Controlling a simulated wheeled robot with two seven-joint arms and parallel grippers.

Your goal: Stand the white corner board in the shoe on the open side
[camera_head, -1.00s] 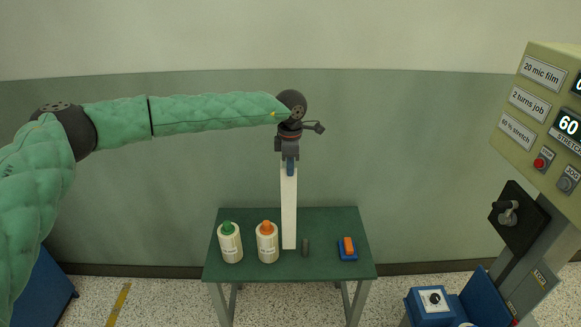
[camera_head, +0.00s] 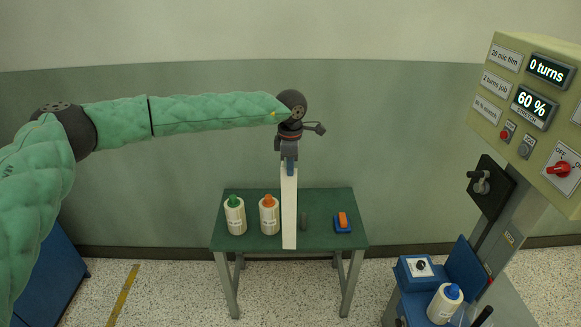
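The white corner board (camera_head: 289,212) is a long narrow upright strip in the middle of the view. My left gripper (camera_head: 289,165) is shut on its top end and holds it hanging down. The board's lower end overlaps the front edge of the green table in the picture, and it looks clear of the tabletop. My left arm reaches in from the left. The shoe is not recognisable in this view. My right gripper is not in view.
At right stand a control panel (camera_head: 520,95) and a blue carriage (camera_head: 418,273) with a blue-capped roll (camera_head: 444,303).

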